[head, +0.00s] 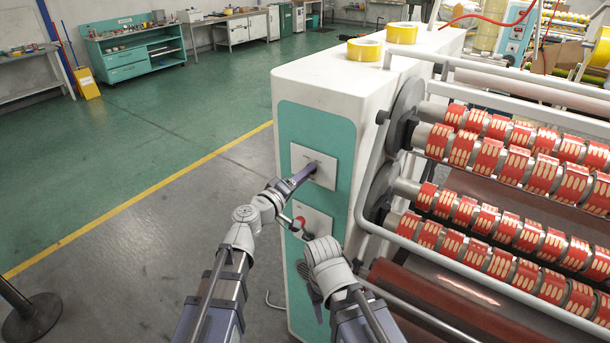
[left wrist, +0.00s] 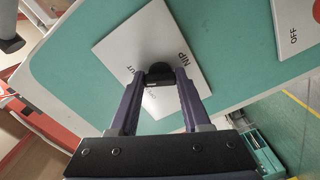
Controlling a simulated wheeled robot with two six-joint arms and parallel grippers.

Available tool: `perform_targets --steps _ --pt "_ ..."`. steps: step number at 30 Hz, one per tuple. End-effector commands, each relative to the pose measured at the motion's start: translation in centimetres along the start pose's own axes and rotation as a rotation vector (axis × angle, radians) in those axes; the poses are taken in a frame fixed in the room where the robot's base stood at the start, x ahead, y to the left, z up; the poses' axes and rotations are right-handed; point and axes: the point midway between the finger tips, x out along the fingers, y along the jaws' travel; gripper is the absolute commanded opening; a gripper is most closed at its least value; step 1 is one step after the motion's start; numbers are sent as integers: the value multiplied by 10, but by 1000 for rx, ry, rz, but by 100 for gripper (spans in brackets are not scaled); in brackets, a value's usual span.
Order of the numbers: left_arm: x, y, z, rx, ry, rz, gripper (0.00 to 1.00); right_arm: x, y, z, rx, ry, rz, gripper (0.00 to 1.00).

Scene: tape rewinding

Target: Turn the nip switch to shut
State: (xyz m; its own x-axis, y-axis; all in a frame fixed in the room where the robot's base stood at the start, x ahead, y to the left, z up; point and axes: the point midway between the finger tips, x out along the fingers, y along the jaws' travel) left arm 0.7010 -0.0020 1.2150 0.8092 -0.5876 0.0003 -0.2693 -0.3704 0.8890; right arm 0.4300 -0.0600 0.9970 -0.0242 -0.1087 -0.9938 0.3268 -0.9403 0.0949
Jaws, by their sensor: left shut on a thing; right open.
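The nip switch is a black knob (left wrist: 158,76) on a white square plate (left wrist: 110,48) marked NIP, set in the teal panel of the machine. In the head view the plate (head: 325,173) is the upper one of two. My left gripper (head: 308,170) reaches this plate from the left. In the left wrist view its two fingers (left wrist: 159,90) stand on either side of the knob and are shut on it. The knob's exact angle is partly hidden by the fingers. My right gripper (head: 316,292) is open and empty, low in front of the machine's panel.
A second plate (head: 316,222) with a red knob (head: 299,222) sits below, close to my left wrist. It reads OFF in the left wrist view. Rollers with red tape rolls (head: 487,160) fill the right side. Yellow tape rolls (head: 365,49) stand on top. Open floor lies left.

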Motion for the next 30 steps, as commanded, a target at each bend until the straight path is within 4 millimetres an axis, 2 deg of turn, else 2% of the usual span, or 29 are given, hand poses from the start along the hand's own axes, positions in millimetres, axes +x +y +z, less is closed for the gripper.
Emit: perform_targets --steps 21,22,29,30 --pt "-1 -1 1 69 -2 -1 0 1 0 0 0 0 0 50" --pt "-1 0 1 68 -2 -1 51 1 0 0 0 0 0 50" --pt "0 0 1 65 -1 -1 77 0 0 0 0 0 0 50" --pt "0 0 1 65 -1 -1 78 0 0 0 0 0 0 50"
